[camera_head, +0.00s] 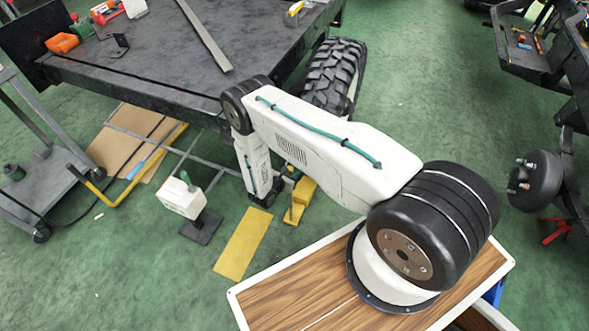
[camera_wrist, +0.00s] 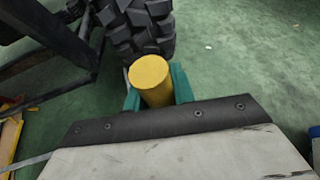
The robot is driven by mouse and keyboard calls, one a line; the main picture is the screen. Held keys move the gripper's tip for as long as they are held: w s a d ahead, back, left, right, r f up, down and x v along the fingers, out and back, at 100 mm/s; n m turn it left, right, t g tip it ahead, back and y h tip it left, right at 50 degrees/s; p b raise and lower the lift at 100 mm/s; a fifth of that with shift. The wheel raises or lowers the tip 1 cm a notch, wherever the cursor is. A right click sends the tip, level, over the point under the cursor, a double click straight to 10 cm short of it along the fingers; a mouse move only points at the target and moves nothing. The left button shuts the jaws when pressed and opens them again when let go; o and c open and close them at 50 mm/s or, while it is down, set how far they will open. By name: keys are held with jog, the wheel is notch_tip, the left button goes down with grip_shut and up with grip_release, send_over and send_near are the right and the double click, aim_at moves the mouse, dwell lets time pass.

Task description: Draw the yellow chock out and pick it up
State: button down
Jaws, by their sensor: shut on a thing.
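The yellow chock (camera_head: 303,190) is on the green floor near the black treaded tyre (camera_head: 335,75), partly hidden behind my gripper (camera_head: 276,192). In the wrist view, a round-topped yellow part of the chock (camera_wrist: 150,74) stands between the two green fingers of my gripper (camera_wrist: 157,92). My gripper is shut on it. The tyre (camera_wrist: 135,30) shows just beyond it in the wrist view. The chock's lower part is hidden there, and I cannot tell whether it touches the tyre.
The dark flatbed (camera_head: 150,65) stands above and left of my gripper. A flat yellow plate (camera_head: 243,243) and a white box on a dark base (camera_head: 185,198) are on the floor nearby. Green floor is open right of the tyre (camera_head: 430,100).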

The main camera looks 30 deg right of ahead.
jog(key=shift+s+a, duration=1.05)
jog(key=shift+a, duration=0.2)
jog(key=c, duration=1.1)
grip_release()
jog(key=v, duration=0.7)
jog(key=shift+s+a+r, duration=0.15)
jog(key=shift+a+r, duration=0.05)
jog(key=shift+a, duration=0.1)
jog(key=shift+r, duration=0.1)
